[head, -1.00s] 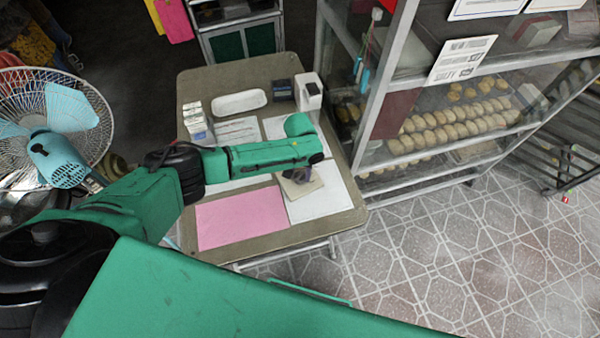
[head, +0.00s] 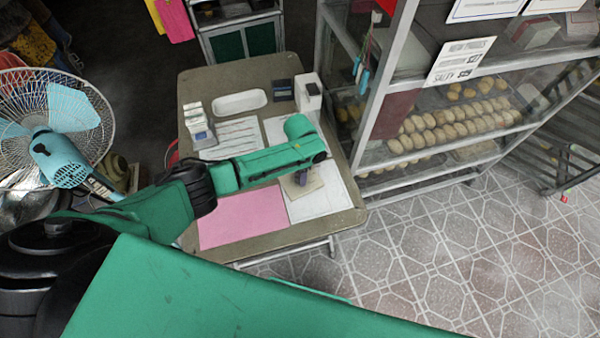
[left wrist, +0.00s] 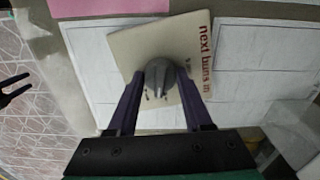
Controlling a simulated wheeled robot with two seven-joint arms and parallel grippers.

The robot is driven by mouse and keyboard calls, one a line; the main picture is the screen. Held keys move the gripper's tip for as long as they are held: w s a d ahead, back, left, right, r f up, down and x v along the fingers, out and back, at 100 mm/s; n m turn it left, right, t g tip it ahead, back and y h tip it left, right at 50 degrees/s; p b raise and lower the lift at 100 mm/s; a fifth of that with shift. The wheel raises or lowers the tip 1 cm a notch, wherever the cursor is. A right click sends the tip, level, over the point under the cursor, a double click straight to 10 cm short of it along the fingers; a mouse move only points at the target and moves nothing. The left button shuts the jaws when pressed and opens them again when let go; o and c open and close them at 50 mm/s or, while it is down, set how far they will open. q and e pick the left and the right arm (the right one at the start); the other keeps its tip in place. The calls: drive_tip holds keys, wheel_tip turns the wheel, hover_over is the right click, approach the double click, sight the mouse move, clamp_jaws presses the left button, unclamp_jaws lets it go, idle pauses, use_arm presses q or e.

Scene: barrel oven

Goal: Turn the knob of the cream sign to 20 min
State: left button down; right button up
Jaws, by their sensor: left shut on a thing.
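The cream sign (left wrist: 125,50) lies on white paper on the table and carries red lettering, "next buns in", along its right side in the left wrist view. Its grey knob (left wrist: 158,80) sits between the fingers of my left gripper (left wrist: 160,92), which is shut on it. The knob's ridge runs roughly up and down in that view; the dial marks around it are mostly hidden. In the head view the sign (head: 314,184) shows partly, under my left gripper (head: 301,177). My right gripper (left wrist: 15,88) shows at the left edge of the left wrist view, fingers apart, empty.
The table (head: 345,217) also bears a pink sheet (head: 243,217), a white tray (head: 240,102), a white box (head: 308,92) and small cartons (head: 198,125). A glass bun cabinet (head: 385,125) stands close on the right, a fan (head: 65,120) on the left.

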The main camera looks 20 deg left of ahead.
use_arm(q)
drive_tip(key=m, duration=0.4)
drive_tip(key=shift+m, duration=0.4)
idle(0.4)
drive_tip(key=shift+c, duration=1.5)
unclamp_jaws()
wheel_tip(320, 180, up, 15)
drive_tip(key=shift+f, duration=0.15)
